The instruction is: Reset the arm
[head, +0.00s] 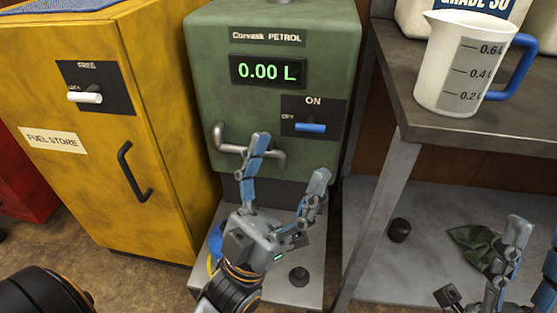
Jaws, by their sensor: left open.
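My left gripper (288,160) is open in front of the green petrol dispenser (200,75), its two fingers spread with nothing between them. One finger overlaps the dispenser's bent metal spout (231,148) in the picture; I cannot tell whether they touch. My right gripper (537,228) is at the lower right edge, partly cut off. Its fingers look apart, with nothing visible between them.
The dispenser has a display (268,71) reading 0.00 L and a blue switch (311,127). A yellow fuel store cabinet (170,105) stands left. A workbench (450,128) at right carries a measuring jug (450,75). A green cloth (473,241) lies below it.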

